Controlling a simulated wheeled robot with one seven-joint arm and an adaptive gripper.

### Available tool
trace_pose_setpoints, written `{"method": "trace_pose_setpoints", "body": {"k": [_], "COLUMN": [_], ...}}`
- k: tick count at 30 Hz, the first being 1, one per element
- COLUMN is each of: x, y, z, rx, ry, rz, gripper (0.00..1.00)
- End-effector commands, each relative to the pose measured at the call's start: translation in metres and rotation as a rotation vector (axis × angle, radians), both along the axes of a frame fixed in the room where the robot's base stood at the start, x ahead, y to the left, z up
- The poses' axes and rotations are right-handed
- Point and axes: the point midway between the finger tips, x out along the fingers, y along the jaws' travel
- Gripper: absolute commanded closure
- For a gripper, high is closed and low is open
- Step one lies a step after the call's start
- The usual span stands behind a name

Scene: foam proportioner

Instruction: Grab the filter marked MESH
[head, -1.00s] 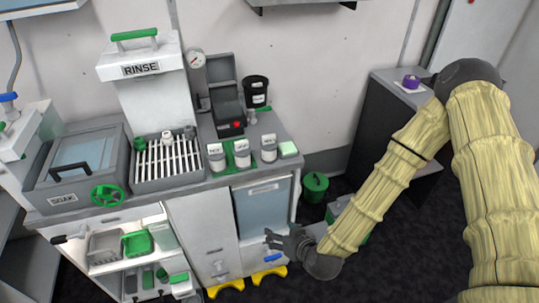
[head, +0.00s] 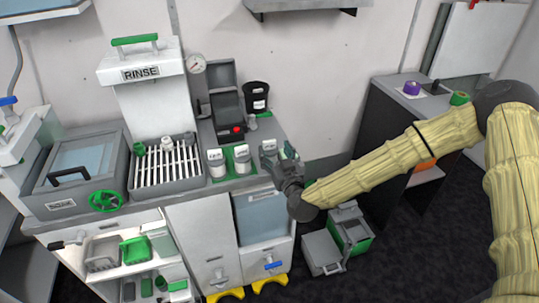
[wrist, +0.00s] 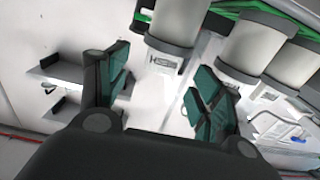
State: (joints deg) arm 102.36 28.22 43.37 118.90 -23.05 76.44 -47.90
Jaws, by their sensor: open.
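The filter marked MESH (wrist: 183,22) shows at the top of the wrist view as a white cylinder with a dark end band. Its label is small and appears upside down. In the head view it seems to be the right-hand white filter (head: 268,147) of a row on the counter, partly hidden by my gripper (head: 282,165). My gripper (wrist: 160,88) is open and empty, with green-padded fingers spread to either side. The filter lies just beyond the gap between the fingertips, and I see no contact.
Two similar white filters, the middle one (head: 242,158) and the left one (head: 216,164), stand close by in a green holder. A black box with a red button (head: 230,125) and a black cup (head: 257,97) stand behind. The counter's front edge lies below my gripper.

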Motion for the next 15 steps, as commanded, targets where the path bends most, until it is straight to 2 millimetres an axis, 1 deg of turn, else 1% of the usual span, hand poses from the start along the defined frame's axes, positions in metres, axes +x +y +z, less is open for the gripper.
{"method": "trace_pose_setpoints", "body": {"k": [4, 9, 15], "x": [0.009, 0.030, 0.047], "y": [0.004, 0.012, 0.018], "z": [0.005, 0.013, 0.010], "rx": [0.001, 0.001, 0.001], "ry": [0.001, 0.001, 0.001], "rz": [0.000, 0.000, 0.000], "gripper": [0.34, 0.34, 0.34]}}
